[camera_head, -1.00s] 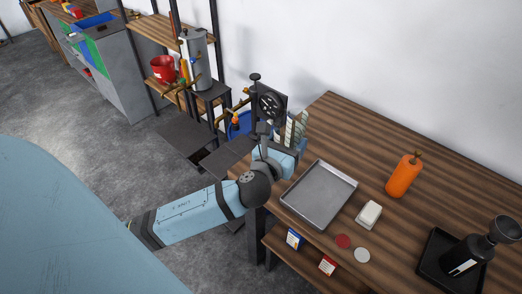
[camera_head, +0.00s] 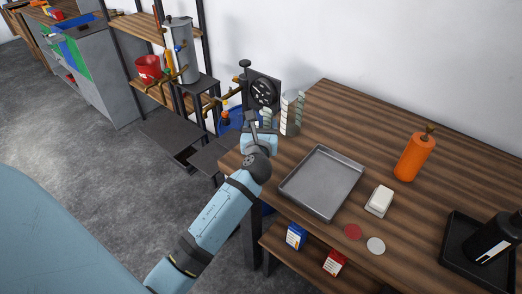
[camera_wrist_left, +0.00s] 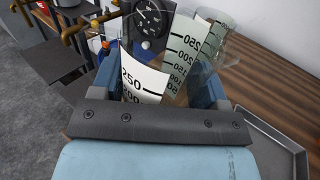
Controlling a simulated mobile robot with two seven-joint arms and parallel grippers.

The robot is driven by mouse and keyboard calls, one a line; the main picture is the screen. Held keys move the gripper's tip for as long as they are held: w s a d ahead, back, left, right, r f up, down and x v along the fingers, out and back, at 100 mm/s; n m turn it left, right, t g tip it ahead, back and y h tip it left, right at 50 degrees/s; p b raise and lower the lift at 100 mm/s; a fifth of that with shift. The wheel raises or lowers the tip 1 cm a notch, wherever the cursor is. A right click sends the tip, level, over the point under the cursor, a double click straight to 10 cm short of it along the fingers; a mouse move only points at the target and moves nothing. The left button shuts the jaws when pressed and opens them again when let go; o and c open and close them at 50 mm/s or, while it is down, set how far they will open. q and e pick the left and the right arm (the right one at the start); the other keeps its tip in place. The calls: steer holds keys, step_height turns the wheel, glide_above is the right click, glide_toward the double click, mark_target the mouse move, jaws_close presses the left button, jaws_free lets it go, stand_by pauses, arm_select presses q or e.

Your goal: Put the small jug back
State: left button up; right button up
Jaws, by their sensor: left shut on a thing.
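My left gripper (camera_head: 262,126) is at the left far corner of the wooden table, beside the clear measuring jugs. In the left wrist view it is shut on a clear jug (camera_wrist_left: 143,80) with a white scale reading 250 and 200. The lower part of this jug is hidden by the gripper. Behind it and to the right stand other clear graduated jugs (camera_wrist_left: 186,48), their numbers seen mirrored; they also show in the head view (camera_head: 291,114). I cannot tell whether the held jug touches them or the table. My right gripper is not in view.
A metal tray (camera_head: 322,183) lies right of my left arm. An orange bottle (camera_head: 412,158), a white block (camera_head: 379,200) and a black tray (camera_head: 458,240) are farther right. A black dial panel (camera_head: 264,91) and brass pipes (camera_head: 205,103) stand beyond the gripper.

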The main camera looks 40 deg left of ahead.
arm_select(q)
step_height(320, 180, down, 3)
steer(key=shift+f, duration=0.1)
steer(key=shift+f+b, duration=0.25)
steer(key=shift+b, duration=0.05)
step_height(320, 180, down, 4)
steer(key=shift+f+b, duration=0.1)
steer(key=shift+b, duration=0.6)
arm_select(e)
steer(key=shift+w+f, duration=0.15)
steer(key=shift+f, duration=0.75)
arm_select(q)
steer(key=shift+f, duration=0.2)
steer(key=o, duration=1.1)
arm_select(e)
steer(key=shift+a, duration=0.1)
